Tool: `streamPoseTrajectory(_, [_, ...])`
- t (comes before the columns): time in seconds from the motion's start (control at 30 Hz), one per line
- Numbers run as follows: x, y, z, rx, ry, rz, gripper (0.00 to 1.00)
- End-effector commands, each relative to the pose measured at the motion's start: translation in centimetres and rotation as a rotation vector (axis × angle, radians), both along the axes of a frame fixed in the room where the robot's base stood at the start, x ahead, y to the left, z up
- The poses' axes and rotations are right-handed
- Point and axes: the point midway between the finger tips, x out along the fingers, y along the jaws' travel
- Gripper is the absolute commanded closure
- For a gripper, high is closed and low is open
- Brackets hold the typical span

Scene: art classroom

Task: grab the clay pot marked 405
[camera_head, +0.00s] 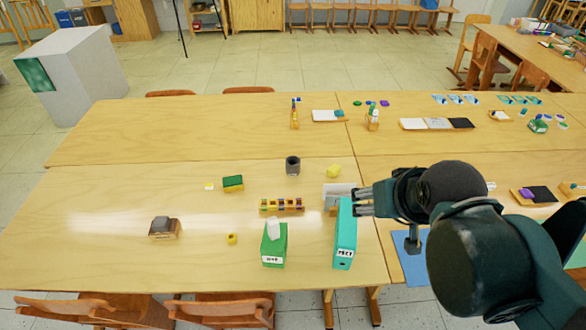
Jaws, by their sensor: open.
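My gripper (359,202) is at the right of the front-left table, its fingers pointing left, open and with nothing seen between them. It is close to the top of a teal box file (346,235); I cannot tell whether they touch. A dark grey cylindrical pot (293,165) stands upright near the middle of the table, to the left of and beyond the gripper. A small yellow cup-like object (232,239) sits nearer the front left. No mark 405 is legible on either, so I cannot tell which is the named pot.
A green tissue box (273,246) stands left of the file. Behind them are a row of small coloured items (282,205) and a white card (337,193). A yellow lump (333,171), a green-yellow block (233,183) and a brown box (164,229) also lie here. The table's left end is clear.

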Motion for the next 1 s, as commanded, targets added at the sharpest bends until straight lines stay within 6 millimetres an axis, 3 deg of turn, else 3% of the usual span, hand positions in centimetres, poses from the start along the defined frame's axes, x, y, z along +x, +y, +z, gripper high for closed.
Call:
streamPoseTrajectory(0.37, [2.6,0.4,1.2,0.029,0.036,-0.054,0.46])
streamPoseTrajectory(1.0, [11.6,1.9,2.8,0.102,0.136,-0.248,0.46])
